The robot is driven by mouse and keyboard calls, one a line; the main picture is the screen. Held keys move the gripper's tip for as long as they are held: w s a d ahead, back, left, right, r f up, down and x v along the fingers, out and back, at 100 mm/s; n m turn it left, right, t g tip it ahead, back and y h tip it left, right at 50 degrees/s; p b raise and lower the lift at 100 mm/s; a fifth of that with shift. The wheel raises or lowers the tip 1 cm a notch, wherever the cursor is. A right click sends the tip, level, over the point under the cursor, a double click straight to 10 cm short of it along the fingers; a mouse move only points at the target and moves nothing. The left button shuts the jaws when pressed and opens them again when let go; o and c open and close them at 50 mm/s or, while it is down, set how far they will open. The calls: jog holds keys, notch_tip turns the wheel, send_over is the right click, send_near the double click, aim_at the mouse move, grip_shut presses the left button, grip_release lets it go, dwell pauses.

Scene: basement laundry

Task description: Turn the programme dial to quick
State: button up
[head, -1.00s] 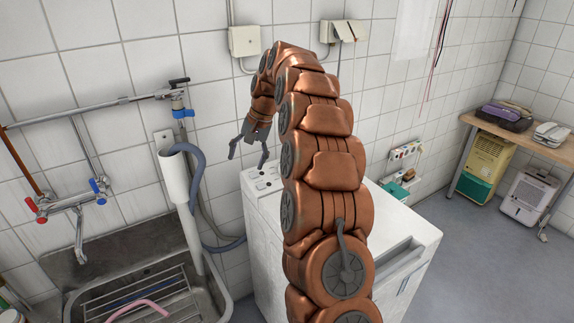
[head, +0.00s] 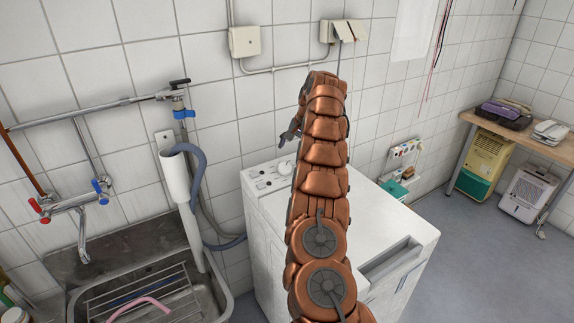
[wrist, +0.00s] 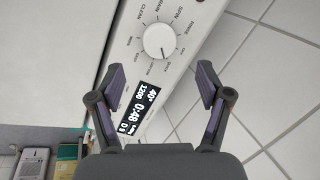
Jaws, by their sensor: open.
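The programme dial (wrist: 160,40) is a round white knob on the washing machine's white control panel, ringed by small printed labels. Its dark pointer line points down in the wrist view; the label beside it is too small to read surely. The dial also shows in the head view (head: 284,168). A lit display (wrist: 138,109) beside it reads 40°, 1200 and 0:48. My gripper (wrist: 161,78) is open and empty, its fingers spread wide with the dial seen ahead between them. In the head view my gripper (head: 286,136) is partly hidden by my arm, above the panel.
The white washing machine (head: 388,222) stands against the tiled wall (head: 240,110). A metal sink (head: 215,290) with a rack and a grey hose (head: 198,180) are at its left. A wooden table (head: 540,143) stands at the right.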

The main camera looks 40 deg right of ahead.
aim_at(287, 166)
jog(key=shift+p+x, duration=1.1)
jog(key=shift+x, duration=2.85)
jog(key=shift+d, duration=0.1)
jog(key=shift+s, duration=0.1)
jog(key=c, duration=1.2)
jog(key=shift+o, duration=0.2)
jog(key=shift+f+b, duration=0.1)
jog(key=shift+b, duration=0.2)
